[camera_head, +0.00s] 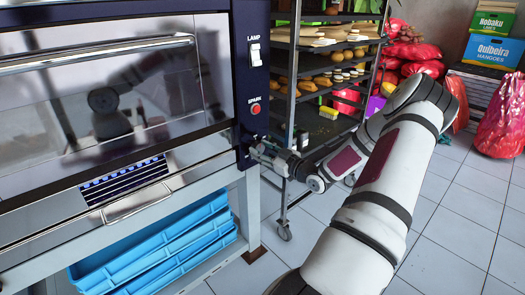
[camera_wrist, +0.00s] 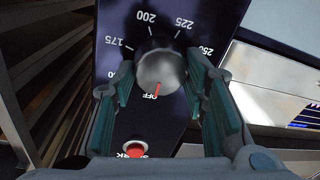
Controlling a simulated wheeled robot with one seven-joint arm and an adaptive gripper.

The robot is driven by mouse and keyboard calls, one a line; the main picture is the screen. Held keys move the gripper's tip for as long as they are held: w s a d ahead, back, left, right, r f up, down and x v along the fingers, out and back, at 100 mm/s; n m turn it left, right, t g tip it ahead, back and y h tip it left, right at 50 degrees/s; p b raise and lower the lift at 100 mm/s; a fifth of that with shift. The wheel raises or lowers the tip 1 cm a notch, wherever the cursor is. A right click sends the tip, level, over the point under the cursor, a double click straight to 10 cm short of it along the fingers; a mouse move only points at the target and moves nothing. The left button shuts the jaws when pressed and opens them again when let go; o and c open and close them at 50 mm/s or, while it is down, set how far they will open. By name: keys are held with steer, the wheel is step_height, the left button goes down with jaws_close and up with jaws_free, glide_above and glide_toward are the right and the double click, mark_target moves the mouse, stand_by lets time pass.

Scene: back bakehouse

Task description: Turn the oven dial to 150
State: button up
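The oven dial (camera_wrist: 162,68) is a round grey knob on the dark control panel (camera_wrist: 225,20) in the wrist view. Its red mark (camera_wrist: 157,89) points at the word OFF. The printed 175, 200, 225 and 250 show around it; the spot where 150 would be is partly covered by a finger. My gripper (camera_wrist: 161,62) has its two fingers spread, one on each side of the dial, very close to its rim. Whether the pads touch it is not clear. In the head view my gripper (camera_head: 255,150) is at the panel's lower part and hides the dial.
A LAMP switch (camera_head: 255,54) and a red SPARK button (camera_head: 255,109) sit above on the panel; the button also shows in the wrist view (camera_wrist: 134,149). The oven door handle (camera_head: 100,52) juts out at left. A bread rack (camera_head: 293,75) stands close behind my gripper. Blue trays (camera_head: 150,250) lie below.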

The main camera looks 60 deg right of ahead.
steer(key=c, duration=0.3)
steer(key=m+p, duration=0.3)
steer(key=m, duration=0.1)
steer(key=shift+r+m+p, duration=0.1)
steer(key=shift+m+p, duration=0.2)
steer(key=shift+p, duration=0.05)
steer(key=m+p, duration=0.2)
steer(key=m, duration=0.1)
steer(key=shift+d+m+t, duration=0.1)
steer(key=shift+m+t, duration=0.2)
steer(key=shift+m, duration=0.1)
steer(key=shift+f+m+h+p, duration=0.2)
steer(key=shift+m+h+p, duration=0.4)
steer(key=shift+m, duration=1.2)
